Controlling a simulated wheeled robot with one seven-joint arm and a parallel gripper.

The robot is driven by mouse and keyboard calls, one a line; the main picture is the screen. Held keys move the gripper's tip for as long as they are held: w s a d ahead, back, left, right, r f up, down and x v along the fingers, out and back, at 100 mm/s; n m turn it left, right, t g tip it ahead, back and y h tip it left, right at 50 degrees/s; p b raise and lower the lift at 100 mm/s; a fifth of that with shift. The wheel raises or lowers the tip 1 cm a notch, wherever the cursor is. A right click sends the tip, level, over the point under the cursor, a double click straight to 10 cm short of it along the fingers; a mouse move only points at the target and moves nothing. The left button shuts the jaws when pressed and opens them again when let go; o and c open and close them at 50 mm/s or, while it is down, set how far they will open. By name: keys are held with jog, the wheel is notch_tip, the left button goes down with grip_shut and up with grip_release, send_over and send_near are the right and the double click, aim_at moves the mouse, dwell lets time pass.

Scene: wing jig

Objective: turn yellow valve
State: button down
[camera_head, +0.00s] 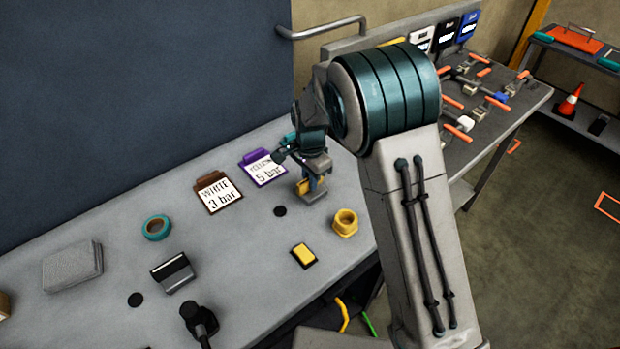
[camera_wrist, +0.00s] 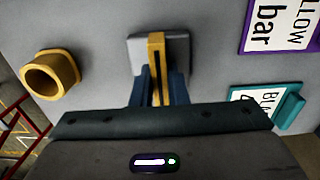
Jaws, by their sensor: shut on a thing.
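The yellow valve (camera_wrist: 155,52) is a narrow yellow bar handle on a grey square base (camera_wrist: 177,47) fixed to the bench. My gripper (camera_wrist: 160,88) is shut on the yellow valve, with one blue finger on each side of the handle. In the head view my gripper (camera_head: 312,184) comes down on the valve from above, and a bit of the yellow handle (camera_head: 303,187) shows between the fingers. The purple "YELLOW 5 bar" card (camera_head: 263,169) stands just left of it. Part of the handle is hidden by the fingers and the gripper body.
A yellow ring-shaped fitting (camera_head: 345,222) stands close to the valve on the bench (camera_head: 235,265). A brown "WHITE 3 bar" card (camera_head: 217,192), teal tape roll (camera_head: 156,227) and yellow-topped block (camera_head: 303,256) lie nearby. A teal-edged card (camera_wrist: 286,108) shows in the wrist view.

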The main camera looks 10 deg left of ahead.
jog(key=shift+n, duration=0.3)
jog(key=n+b, duration=0.2)
jog(key=n, duration=0.1)
jog(key=shift+f+n+b, duration=0.1)
jog(key=shift+n+b, duration=0.25)
jog(key=shift+n, duration=0.05)
jog(key=n+b, duration=0.1)
jog(key=n, duration=0.3)
jog(key=shift+n+b, duration=0.3)
jog(key=shift+b, duration=0.1)
jog(key=n+b, duration=0.1)
jog(key=n, duration=0.7)
jog(key=shift+n, duration=0.3)
jog(key=shift+r, duration=0.2)
jog(key=c, duration=1.4)
grip_release()
jog(key=shift+c, duration=0.2)
